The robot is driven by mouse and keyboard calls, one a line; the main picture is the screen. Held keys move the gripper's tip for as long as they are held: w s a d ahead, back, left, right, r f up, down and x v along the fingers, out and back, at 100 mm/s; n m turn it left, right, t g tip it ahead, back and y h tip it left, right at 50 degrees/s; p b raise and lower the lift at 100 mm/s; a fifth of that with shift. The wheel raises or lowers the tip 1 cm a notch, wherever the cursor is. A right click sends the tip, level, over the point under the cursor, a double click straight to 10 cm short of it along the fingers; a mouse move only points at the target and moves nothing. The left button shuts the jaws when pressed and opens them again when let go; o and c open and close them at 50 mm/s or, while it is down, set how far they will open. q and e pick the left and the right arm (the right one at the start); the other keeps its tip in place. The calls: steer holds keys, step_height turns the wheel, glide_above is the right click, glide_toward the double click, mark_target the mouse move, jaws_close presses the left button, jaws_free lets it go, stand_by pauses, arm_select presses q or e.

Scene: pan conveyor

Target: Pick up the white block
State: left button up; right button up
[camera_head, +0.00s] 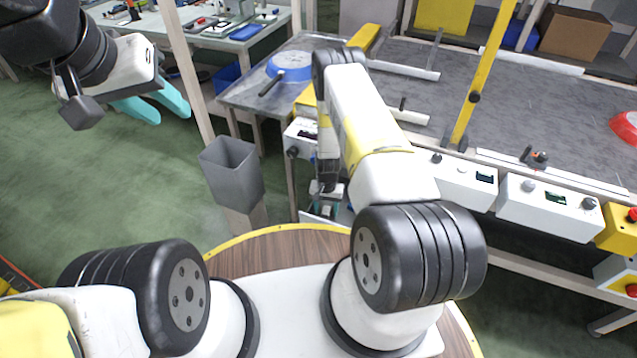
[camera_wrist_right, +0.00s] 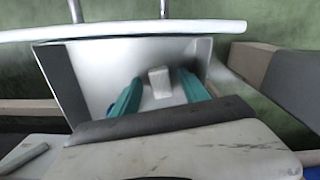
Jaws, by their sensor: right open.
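The white block (camera_wrist_right: 159,77) shows in the right wrist view, small and pale, on a light grey tray-like surface (camera_wrist_right: 95,70). My right gripper (camera_wrist_right: 160,84) is open, with one teal finger on each side of the block and visible gaps between. Whether the fingertips reach down to the block's level I cannot tell. In the head view my right gripper (camera_head: 328,206) points down beside the conveyor's front, mostly hidden by its own arm, and I cannot make out the block there. My left gripper (camera_head: 152,106) is at the upper left, with its teal fingers apart and nothing between them.
Control boxes (camera_head: 548,208) line the front edge. A grey bin (camera_head: 231,170) stands left of my right gripper. Green floor at left is clear.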

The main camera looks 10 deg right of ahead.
steer(key=shift+c, duration=0.4)
jaws_close()
steer(key=shift+r, duration=0.1)
